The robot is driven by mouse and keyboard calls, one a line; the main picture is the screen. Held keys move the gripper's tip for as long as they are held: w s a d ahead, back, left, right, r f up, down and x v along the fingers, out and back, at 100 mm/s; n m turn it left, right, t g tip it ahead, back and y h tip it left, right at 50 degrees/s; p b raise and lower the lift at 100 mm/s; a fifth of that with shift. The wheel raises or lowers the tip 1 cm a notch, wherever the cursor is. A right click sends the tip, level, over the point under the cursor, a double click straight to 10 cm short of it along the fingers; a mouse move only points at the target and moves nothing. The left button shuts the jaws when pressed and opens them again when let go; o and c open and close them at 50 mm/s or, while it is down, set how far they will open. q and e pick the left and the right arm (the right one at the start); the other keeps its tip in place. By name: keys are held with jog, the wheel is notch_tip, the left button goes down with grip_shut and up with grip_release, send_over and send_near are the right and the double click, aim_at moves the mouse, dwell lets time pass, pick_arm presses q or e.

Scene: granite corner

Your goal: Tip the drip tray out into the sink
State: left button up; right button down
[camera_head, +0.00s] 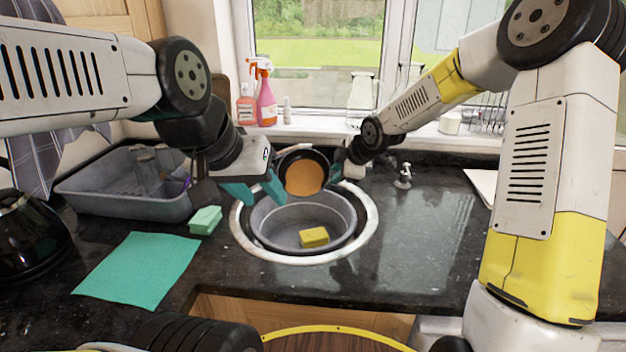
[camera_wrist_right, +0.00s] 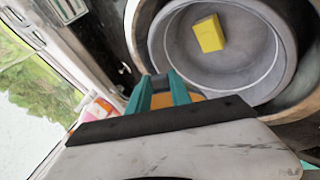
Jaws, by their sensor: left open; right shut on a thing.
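The drip tray (camera_head: 301,177) is a round dark dish with an orange-brown inside, held over the back of the sink. It is tilted, its inside facing the head camera. My right gripper (camera_head: 336,174) is shut on its right edge. In the right wrist view, the teal fingers (camera_wrist_right: 165,94) show with a bit of orange behind them. My left gripper (camera_head: 262,190) is open beside the tray's left; whether it touches is unclear. The round sink (camera_head: 368,222) has a pale rim and a grey basin (camera_head: 270,234) inside, also in the right wrist view (camera_wrist_right: 240,75).
A yellow sponge (camera_head: 314,237) lies in the basin. A grey tub (camera_head: 118,200), a green sponge (camera_head: 206,220) and a green cloth (camera_head: 137,270) are on the left counter. A tap (camera_head: 403,176) stands behind right. Spray bottles (camera_head: 266,98) stand on the sill.

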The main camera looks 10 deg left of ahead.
jog(key=shift+s+r+t, duration=0.15)
jog(key=shift+r+t, duration=0.05)
jog(key=shift+t, duration=0.3)
dwell(0.5)
jog(key=shift+s+a+r, duration=0.1)
jog(key=shift+s+r+t, duration=0.1)
jog(key=shift+t, duration=0.2)
jog(key=shift+n, duration=0.3)
jog(key=shift+s, duration=0.2)
jog(key=shift+r+t, duration=0.15)
jog(key=shift+t, duration=0.25)
